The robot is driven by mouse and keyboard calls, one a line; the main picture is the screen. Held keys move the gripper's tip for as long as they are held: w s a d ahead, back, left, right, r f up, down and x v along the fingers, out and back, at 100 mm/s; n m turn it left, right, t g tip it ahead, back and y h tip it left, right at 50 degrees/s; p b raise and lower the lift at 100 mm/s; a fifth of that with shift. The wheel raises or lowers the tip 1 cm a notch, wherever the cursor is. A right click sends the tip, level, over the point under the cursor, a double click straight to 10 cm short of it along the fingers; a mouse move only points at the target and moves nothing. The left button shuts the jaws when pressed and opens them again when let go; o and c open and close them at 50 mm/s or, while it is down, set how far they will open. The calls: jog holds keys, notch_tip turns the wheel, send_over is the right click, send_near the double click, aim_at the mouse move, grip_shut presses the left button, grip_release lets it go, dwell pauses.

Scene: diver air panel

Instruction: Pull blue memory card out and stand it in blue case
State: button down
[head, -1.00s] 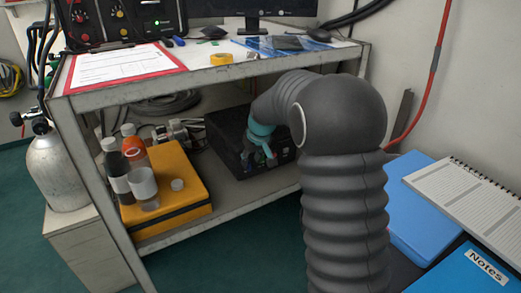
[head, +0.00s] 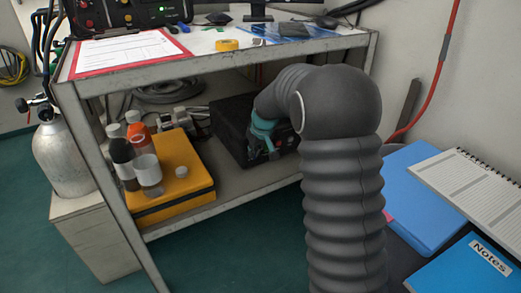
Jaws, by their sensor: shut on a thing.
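My gripper (head: 264,142), with teal fingers, is at the front face of a black box (head: 232,138) on the lower shelf. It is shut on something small. The held thing is too small and too covered by the fingers to make out. The blue memory card cannot be picked out. No blue case for a card can be told for sure. My own arm hides the right part of the lower shelf.
A yellow case (head: 195,178) with bottles and a cup stands left of the black box. The shelf's front edge (head: 240,205) is just before it. Blue folders (head: 425,215) and a spiral notebook (head: 472,180) lie at right. A grey cylinder (head: 68,160) stands at left.

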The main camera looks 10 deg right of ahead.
jog(key=shift+s+d+b, duration=0.3)
jog(key=shift+s+b, duration=0.15)
jog(key=shift+s, duration=0.45)
jog(key=shift+s+d+b, duration=0.3)
jog(key=shift+s+b, duration=0.1)
jog(key=shift+s, duration=0.5)
dwell(0.4)
jog(key=shift+r, duration=0.1)
dwell(0.4)
